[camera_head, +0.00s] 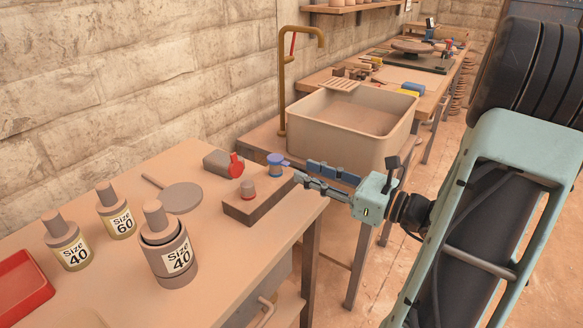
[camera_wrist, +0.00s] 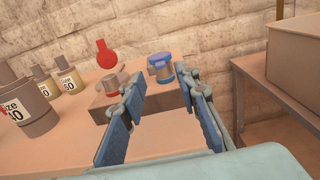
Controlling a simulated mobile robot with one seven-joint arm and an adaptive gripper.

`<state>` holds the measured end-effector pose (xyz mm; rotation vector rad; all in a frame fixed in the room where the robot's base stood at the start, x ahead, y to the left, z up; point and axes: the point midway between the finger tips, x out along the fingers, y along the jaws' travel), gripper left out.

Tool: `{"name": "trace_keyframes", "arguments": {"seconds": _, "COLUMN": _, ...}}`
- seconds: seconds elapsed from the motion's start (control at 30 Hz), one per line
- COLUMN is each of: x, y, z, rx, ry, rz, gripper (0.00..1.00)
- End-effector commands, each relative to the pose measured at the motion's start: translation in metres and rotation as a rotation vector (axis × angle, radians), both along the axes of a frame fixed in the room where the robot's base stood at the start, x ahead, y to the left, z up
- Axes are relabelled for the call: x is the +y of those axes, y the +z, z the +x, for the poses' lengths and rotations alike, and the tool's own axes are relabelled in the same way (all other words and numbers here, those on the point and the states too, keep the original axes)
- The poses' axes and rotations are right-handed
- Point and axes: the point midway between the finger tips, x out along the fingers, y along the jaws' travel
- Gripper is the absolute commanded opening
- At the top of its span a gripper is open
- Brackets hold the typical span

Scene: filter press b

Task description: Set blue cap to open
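The blue cap (camera_head: 276,159) sits on top of a small grey cylinder with a blue band, at the right end of a dark block (camera_head: 244,211) on the near table. The blue cap also shows in the wrist view (camera_wrist: 160,62), beyond my fingers, with a flat tab at its left side. My gripper (camera_head: 302,180) is to the right of the cap in the head view, with its fingers pointing toward it. In the wrist view my gripper (camera_wrist: 163,95) is open, its blue-padded fingers spread apart and nothing between them. I cannot tell the exact distance to the cap.
A red cap (camera_head: 235,166) stands raised on the same unit, beside a short red-banded cylinder (camera_head: 248,189). Jars marked Size 40 (camera_head: 170,258) and Size 60 (camera_head: 117,214) stand left. A sink (camera_head: 352,130) with a brass tap (camera_head: 282,80) is behind my gripper.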

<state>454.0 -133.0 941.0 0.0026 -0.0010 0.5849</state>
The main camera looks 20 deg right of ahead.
Motion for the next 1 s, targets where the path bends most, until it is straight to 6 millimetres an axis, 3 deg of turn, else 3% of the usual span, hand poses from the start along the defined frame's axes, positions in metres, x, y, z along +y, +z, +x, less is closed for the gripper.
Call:
{"name": "trace_keyframes", "arguments": {"seconds": 0.3, "x": 0.027, "y": -0.001, "z": 0.039, "rx": -0.001, "ry": 0.002, "rz": -0.003, "gripper": 0.29}}
{"name": "trace_keyframes", "arguments": {"seconds": 0.67, "x": 0.030, "y": 0.000, "z": 0.045, "rx": 0.001, "ry": 0.000, "rz": -0.003, "gripper": 0.29}}
{"name": "trace_keyframes", "arguments": {"seconds": 0.93, "x": 0.030, "y": 0.000, "z": 0.045, "rx": 0.001, "ry": 0.000, "rz": -0.003, "gripper": 0.03}}
{"name": "trace_keyframes", "arguments": {"seconds": 1.0, "x": 0.030, "y": 0.000, "z": 0.045, "rx": 0.001, "ry": 0.000, "rz": -0.003, "gripper": 0.00}}
